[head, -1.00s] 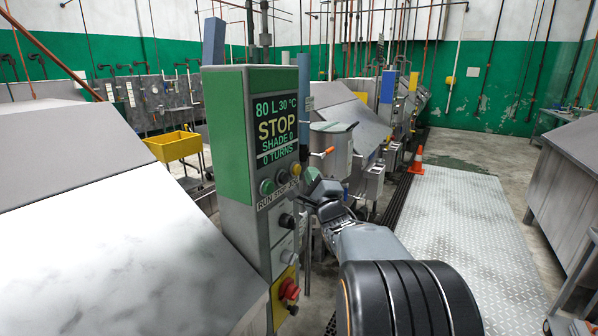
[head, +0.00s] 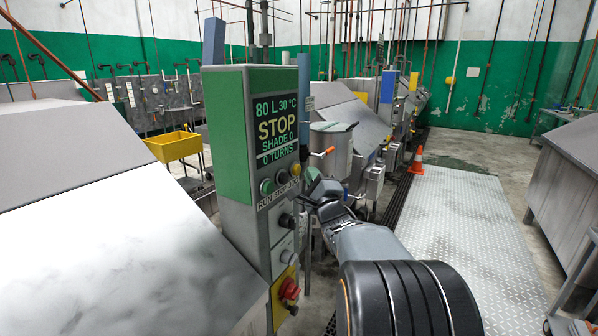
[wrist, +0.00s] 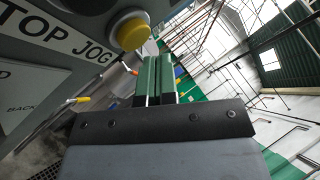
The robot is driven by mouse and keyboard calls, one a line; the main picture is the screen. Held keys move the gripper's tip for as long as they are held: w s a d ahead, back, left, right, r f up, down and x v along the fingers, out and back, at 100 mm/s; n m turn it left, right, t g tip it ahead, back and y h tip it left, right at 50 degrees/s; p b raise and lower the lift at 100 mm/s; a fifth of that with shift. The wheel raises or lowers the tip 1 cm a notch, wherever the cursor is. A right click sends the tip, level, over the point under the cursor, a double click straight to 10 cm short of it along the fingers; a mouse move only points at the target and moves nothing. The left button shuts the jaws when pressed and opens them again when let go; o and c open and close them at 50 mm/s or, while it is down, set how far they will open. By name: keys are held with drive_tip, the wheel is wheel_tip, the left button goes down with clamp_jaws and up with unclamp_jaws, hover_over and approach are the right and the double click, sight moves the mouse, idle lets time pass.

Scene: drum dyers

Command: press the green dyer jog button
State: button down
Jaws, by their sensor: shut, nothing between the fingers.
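The green dyer's control post (head: 231,165) stands at centre-left in the head view. Its screen (head: 277,118) reads 80 L 30 °C, STOP, SHADE 0, 0 TURNS. The yellow jog button (head: 295,169) is at the right end of the button row. It shows large in the wrist view (wrist: 132,33), above the JOG label (wrist: 93,52). My gripper (head: 310,176) is shut and empty, just right of the button row. In the wrist view its green fingertips (wrist: 157,62) lie just right of and below the jog button. I cannot tell whether they touch it.
A green button (head: 267,187) and the stop button share the row. A grey sloping hood (head: 120,250) fills the left. A steel vessel (head: 333,148) stands behind the post. The plated walkway (head: 465,230) is clear.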

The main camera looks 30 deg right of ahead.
drive_tip(key=shift+w+a, duration=0.1)
drive_tip(key=shift+w, duration=0.1)
drive_tip(key=shift+w+a, duration=0.1)
drive_tip(key=shift+w, duration=0.1)
